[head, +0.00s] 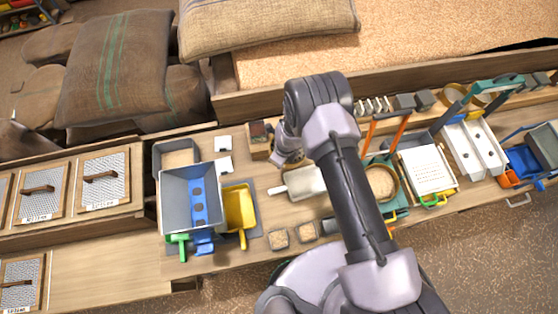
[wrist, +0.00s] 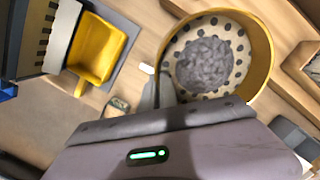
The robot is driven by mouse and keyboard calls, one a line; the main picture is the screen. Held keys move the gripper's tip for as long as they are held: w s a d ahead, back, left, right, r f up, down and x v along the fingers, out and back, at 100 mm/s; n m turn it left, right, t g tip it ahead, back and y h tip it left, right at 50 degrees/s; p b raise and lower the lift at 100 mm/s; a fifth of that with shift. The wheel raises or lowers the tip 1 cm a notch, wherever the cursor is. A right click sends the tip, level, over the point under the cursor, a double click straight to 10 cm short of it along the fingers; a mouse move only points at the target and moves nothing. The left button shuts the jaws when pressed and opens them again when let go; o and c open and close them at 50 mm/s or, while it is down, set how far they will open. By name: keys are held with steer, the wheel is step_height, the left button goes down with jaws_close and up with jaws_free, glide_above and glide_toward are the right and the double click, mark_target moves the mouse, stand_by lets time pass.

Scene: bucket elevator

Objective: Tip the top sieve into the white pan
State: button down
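A round sieve (wrist: 263,62) with a yellow rim and a holed floor fills the upper right of the wrist view. A heap of grey material lies in its middle. My gripper (wrist: 158,92) is at the sieve's lower left rim and looks shut on it; the fingertips are partly hidden. In the head view my arm hides the fingers and this sieve. The white pan (head: 303,183) lies on the bench with its handle to the left, partly behind my arm. A pale tab beside the sieve in the wrist view may be that handle.
A yellow scoop (head: 239,207) and a grey bin (head: 176,193) stand left of the pan. Small boxes (head: 279,238) sit in front. Sacks (head: 115,65) lie behind. Bare bench shows at left front.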

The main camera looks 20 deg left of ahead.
mark_target(285, 167)
steer(key=shift+f+b, duration=0.35)
steer(key=shift+b, duration=0.55)
steer(key=b, duration=0.6)
steer(key=shift+d+f, duration=0.3)
steer(key=shift+f, duration=0.1)
steer(key=b, duration=0.5)
steer(key=shift+s+d+f+y, duration=0.15)
steer(key=shift+d+f+y, duration=0.2)
steer(key=shift+d+y, duration=0.05)
steer(key=f+b, duration=0.1)
steer(key=b, duration=0.5)
steer(key=shift+d, duration=0.4)
steer(key=f+b, duration=0.1)
steer(key=b, duration=0.3)
steer(key=shift+s+d+y+b, duration=0.1)
steer(key=shift+d+y+b, duration=0.2)
steer(key=shift+d+y, duration=0.1)
steer(key=r+y+b, duration=0.1)
steer(key=b, duration=0.6)
steer(key=shift+d+y, duration=0.1)
steer(key=shift+y, duration=0.2)
steer(key=y+b, duration=0.1)
steer(key=b, duration=0.4)
steer(key=r+y+b, duration=0.1)
steer(key=b, duration=0.4)
steer(key=shift+d+r+t+y, duration=0.3)
steer(key=shift+d+t+y, duration=0.1)
